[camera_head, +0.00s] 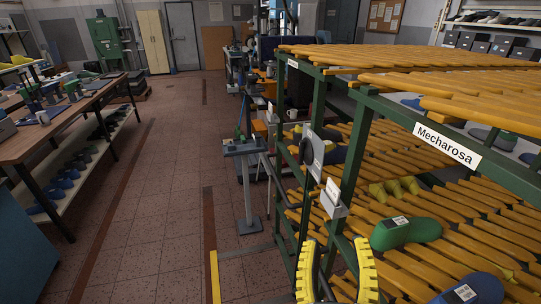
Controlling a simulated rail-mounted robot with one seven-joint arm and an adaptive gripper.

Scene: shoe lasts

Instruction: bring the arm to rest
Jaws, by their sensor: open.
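My gripper (334,243) shows at the bottom of the picture, with two yellow ribbed fingers pointing up. The fingers stand well apart and nothing is held between them. To their right in the picture is a green rack (345,172) with yellow slatted shelves and a "Mecharosa" sign. A green shoe last (406,232) with a white label lies on its lower shelf. A blue shoe last (470,290) with a label lies nearer, at the bottom edge. The rest of my arm is out of view.
Yellow lasts (395,188) lie farther back on the shelf. A grey stand (247,185) stands left of the rack. A workbench (65,125) with lasts beneath is at the left. The tiled floor (165,190) between is clear.

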